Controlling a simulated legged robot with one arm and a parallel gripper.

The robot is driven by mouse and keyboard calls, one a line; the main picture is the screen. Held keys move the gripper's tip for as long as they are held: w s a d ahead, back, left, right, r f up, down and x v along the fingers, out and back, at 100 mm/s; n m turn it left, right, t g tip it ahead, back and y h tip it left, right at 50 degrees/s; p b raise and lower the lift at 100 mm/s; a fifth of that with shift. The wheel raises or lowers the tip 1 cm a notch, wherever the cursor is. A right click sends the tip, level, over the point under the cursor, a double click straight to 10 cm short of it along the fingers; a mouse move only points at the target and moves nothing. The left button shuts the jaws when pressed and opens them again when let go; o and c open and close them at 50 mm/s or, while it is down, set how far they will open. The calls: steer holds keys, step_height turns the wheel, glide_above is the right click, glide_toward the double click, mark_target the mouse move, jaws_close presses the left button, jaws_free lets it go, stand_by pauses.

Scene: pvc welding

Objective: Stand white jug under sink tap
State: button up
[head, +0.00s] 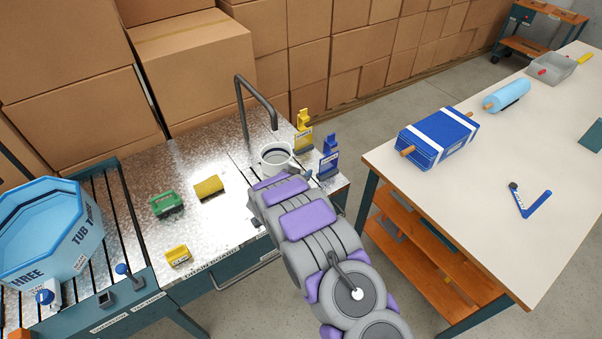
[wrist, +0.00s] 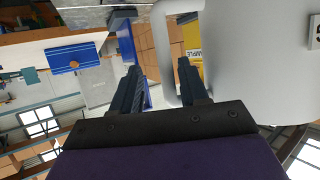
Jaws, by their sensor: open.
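The white jug (head: 277,157) stands upright on the metal counter at the sink end, in the head view. The mouth of the grey bent tap (head: 256,98) is just above its open top. In the wrist view the jug (wrist: 250,70) fills the right side, with its handle (wrist: 163,60) reaching toward the middle. My gripper (wrist: 159,67) is open, its two fingers on either side of the handle in the picture. I cannot tell whether they touch it.
A green block (head: 167,204) and a yellow sponge (head: 209,187) lie left on the counter. A blue tub (head: 45,235) sits far left; a white-topped table (head: 480,180) is right.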

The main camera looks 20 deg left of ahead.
steer(key=shift+s+a+r, duration=0.15)
steer(key=shift+s+a, duration=0.2)
steer(key=shift+s, duration=0.05)
steer(key=p+v, duration=0.2)
steer(key=v, duration=0.9)
steer(key=shift+s, duration=0.1)
steer(key=s+d+r+n+g+y, duration=0.1)
steer(key=s+d+r+g+y, duration=0.3)
steer(key=r, duration=0.5)
steer(key=s+d+r+n+g+y, duration=0.1)
steer(key=s+d+r+g, duration=0.15)
steer(key=d+r, duration=0.55)
steer(key=s+d+r+g+h, duration=0.1)
steer(key=s+d+r+g, duration=0.1)
steer(key=s+d, duration=0.6)
steer(key=s+d+r+g+h, duration=0.1)
steer(key=s+d+r+g, duration=0.2)
steer(key=s+d, duration=0.5)
steer(key=s+d+r+g+h, duration=0.1)
steer(key=s+d, duration=0.7)
steer(key=s, duration=1.1)
steer(key=shift+r+g, duration=0.85)
steer(key=shift+g, duration=0.4)
